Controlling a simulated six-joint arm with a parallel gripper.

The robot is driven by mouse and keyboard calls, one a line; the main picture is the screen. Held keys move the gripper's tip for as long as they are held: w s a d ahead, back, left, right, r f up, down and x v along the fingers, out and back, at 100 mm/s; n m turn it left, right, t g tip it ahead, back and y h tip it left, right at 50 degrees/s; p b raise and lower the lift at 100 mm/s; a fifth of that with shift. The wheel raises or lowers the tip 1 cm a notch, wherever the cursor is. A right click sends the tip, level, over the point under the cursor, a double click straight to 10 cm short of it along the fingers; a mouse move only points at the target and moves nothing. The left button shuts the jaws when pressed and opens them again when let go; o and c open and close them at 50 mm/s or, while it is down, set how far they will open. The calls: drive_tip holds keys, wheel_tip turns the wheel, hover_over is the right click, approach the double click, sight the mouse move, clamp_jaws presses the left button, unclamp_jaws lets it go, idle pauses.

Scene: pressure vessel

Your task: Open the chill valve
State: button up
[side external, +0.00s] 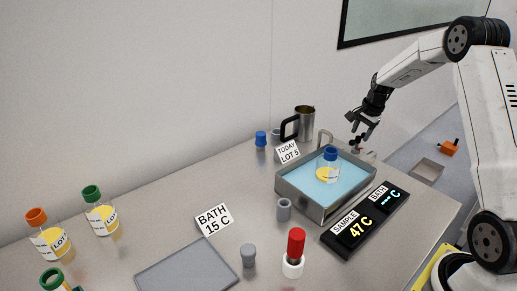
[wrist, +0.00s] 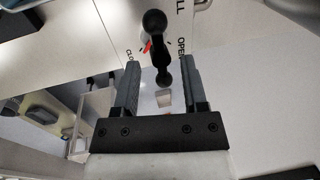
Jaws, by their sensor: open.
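The chill valve's black handle (wrist: 154,23), with rounded ends, shows in the wrist view on a white panel (wrist: 108,22) lettered "LL", "CLO" and "OPEN". A red mark (wrist: 147,46) shows on the "CLO" side of the handle. My gripper (wrist: 161,66) is open, with one finger on each side of the handle's lower end in that picture; I cannot tell whether either touches it. In the side view my gripper (side external: 362,132) is above the back right corner of the bath, where the valve is too small to make out clearly.
The steel bath (side external: 328,211) holds blue liquid and a blue-capped bottle (side external: 329,168). A steel jug (side external: 305,122) and a "TODAY LOT 5" card (side external: 288,152) stand behind. Capped lot bottles (side external: 102,217) stand at left.

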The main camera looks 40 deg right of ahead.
drive_tip(key=shift+w+f, duration=0.15)
drive_tip(key=shift+f, duration=0.6)
drive_tip(key=shift+c, duration=0.2)
clamp_jaws()
